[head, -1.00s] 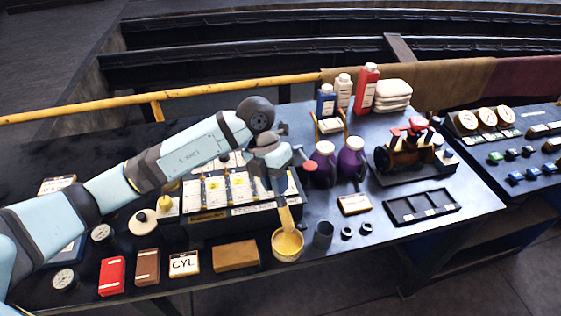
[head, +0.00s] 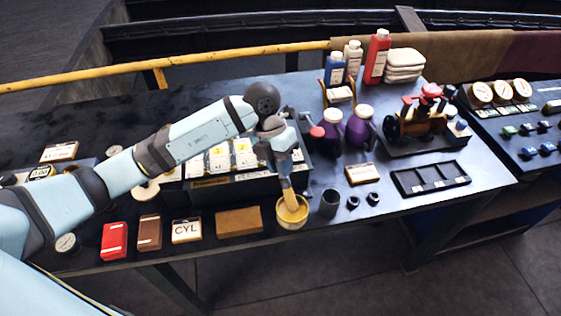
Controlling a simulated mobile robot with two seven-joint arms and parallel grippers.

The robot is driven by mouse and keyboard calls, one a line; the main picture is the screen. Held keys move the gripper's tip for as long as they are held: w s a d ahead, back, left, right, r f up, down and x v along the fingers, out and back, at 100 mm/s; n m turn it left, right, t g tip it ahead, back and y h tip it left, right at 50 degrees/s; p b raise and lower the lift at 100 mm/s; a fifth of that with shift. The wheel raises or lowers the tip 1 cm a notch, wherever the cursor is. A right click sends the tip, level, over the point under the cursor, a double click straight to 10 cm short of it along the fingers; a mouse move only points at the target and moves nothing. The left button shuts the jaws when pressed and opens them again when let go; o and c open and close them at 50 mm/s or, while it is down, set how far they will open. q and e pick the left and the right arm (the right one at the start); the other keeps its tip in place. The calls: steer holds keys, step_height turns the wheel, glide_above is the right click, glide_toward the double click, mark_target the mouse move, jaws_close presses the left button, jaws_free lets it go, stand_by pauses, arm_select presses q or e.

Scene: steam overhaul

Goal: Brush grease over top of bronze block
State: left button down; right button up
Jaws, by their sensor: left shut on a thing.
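My left gripper (head: 285,172) is shut on a tan brush (head: 288,192) and points down above the front edge of the bench. The brush's lower end is inside a yellow grease pot (head: 292,222); its bristles cannot be made out clearly. A plain brown-bronze block (head: 239,223) lies flat just left of the pot, apart from the brush. Its top looks bare. My right gripper is not in view.
Left of the block lie a CYL-labelled block (head: 186,231), a brown block (head: 149,232) and a red block (head: 114,241). A dark cup (head: 329,203) and rings stand right of the pot. A dark rack (head: 240,184) stands behind; purple jugs (head: 359,128) stand farther right.

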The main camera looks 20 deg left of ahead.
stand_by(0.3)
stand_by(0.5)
arm_select(q)
steer(key=shift+f+b, duration=0.45)
steer(key=shift+f, duration=0.15)
stand_by(0.4)
steer(key=shift+f, duration=0.1)
stand_by(0.8)
steer(key=shift+r+p, duration=2.1)
steer(key=shift+r, duration=1.45)
